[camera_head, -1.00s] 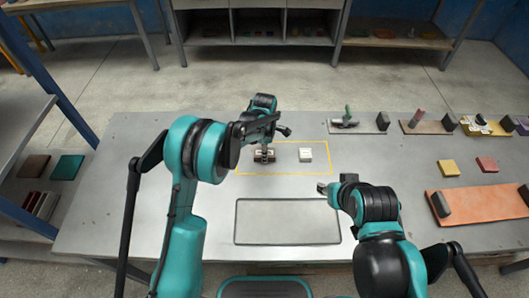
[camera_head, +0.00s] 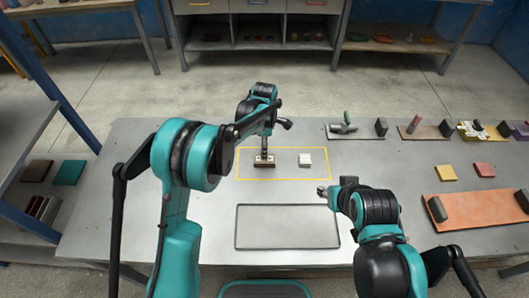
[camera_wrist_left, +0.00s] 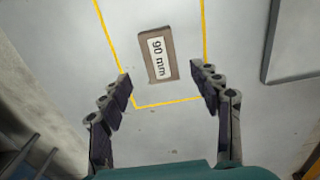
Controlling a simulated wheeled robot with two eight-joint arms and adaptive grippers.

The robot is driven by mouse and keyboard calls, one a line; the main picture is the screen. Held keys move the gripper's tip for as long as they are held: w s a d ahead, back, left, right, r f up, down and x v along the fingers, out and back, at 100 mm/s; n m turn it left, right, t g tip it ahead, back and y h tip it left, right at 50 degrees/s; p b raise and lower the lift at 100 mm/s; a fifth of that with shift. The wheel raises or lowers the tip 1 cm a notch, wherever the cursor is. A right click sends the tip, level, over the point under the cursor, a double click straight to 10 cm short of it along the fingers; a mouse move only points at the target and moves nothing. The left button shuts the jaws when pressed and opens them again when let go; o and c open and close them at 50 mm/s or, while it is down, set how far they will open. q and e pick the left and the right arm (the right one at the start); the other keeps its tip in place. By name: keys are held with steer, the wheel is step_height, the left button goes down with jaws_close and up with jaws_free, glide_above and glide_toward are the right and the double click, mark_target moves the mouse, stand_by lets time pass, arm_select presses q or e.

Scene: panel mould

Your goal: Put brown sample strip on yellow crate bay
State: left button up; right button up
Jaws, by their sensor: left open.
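The brown sample strip (camera_head: 264,161) lies flat inside a yellow outline (camera_head: 285,180) on the grey table. In the left wrist view the strip (camera_wrist_left: 172,68) carries a white label reading "90 mm". My left gripper (camera_head: 264,150) is above it; in the wrist view its two fingers (camera_wrist_left: 165,88) are spread wide, with the strip apart from them and nothing between. My right gripper (camera_head: 322,191) hangs low over the table to the right; its jaws are too small to judge.
A white block (camera_head: 305,159) stands right of the strip inside the outline. An empty rimmed grey tray (camera_head: 288,227) lies in front. Fixtures with upright blocks, yellow and red pieces (camera_head: 485,170) and an orange board (camera_head: 470,209) occupy the table's right side. The table's left is clear.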

arm_select(q)
step_height(320, 180, up, 5)
steer(key=shift+r+p, duration=0.1)
steer(key=shift+p, duration=0.3)
steer(key=s+a+r+m+t, duration=0.3)
steer(key=s+a+r+m, duration=0.5)
steer(key=s+a+r, duration=0.4)
steer(key=s+a+m+t, duration=0.4)
steer(key=s+m, duration=0.6)
steer(key=s, duration=0.4)
steer(key=shift+s+a+f, duration=0.3)
steer(key=shift+s+a, duration=0.05)
steer(key=shift+a, duration=0.55)
